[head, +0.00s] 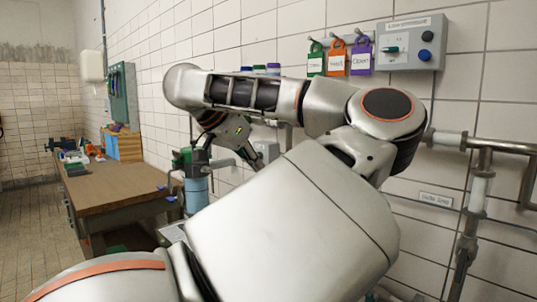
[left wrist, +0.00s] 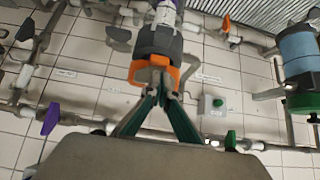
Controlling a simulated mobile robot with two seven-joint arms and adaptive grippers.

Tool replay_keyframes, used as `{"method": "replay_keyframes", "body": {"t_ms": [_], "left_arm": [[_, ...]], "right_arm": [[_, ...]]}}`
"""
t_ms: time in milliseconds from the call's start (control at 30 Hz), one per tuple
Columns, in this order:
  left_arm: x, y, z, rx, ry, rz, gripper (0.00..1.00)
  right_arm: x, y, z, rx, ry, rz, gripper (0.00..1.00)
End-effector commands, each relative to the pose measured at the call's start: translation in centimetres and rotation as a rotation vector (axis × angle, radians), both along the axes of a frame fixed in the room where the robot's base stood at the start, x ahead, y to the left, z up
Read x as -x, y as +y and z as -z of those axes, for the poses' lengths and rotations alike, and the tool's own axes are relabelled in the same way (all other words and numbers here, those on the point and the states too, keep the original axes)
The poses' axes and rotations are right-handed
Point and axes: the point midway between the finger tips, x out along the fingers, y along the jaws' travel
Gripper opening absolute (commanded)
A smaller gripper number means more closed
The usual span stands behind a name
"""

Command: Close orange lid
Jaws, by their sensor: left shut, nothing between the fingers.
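In the left wrist view, an orange part (left wrist: 141,72) sits at the end of a dark grey fitting with a light pipe above it. It may be the orange lid, but I cannot tell for sure. My left gripper (left wrist: 163,88) is shut and empty, its fingertips in front of the orange part. Whether they touch is unclear. In the head view, my left arm crosses the middle, and the dark fingers of the left gripper (head: 247,153) show below its forearm. The orange part is not visible there, perhaps hidden by the arm. My right gripper is in neither view.
A blue cylinder with green fittings (head: 196,188) stands by the wall, also in the left wrist view (left wrist: 301,55). A wooden workbench (head: 115,190) is at left. A grey control box (head: 412,42) and colored tags (head: 361,55) are on the tiled wall. Pipes (head: 478,185) run at right.

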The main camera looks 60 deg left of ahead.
Motion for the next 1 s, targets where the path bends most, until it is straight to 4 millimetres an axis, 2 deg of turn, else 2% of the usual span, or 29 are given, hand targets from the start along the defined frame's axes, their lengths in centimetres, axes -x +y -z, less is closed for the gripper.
{"method": "replay_keyframes", "body": {"t_ms": [100, 400, 1000], "left_arm": [[0.6, -0.2, 1.8, 0.003, 0.001, -0.002, 0.00], [1.4, -0.4, 4.1, 0.000, 0.001, 0.000, 0.00], [1.6, -0.5, 4.8, 0.000, -0.001, 0.000, 0.00]], "right_arm": [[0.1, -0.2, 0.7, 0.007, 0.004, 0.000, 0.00], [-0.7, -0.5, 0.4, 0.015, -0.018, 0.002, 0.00], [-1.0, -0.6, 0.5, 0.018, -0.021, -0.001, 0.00]]}}
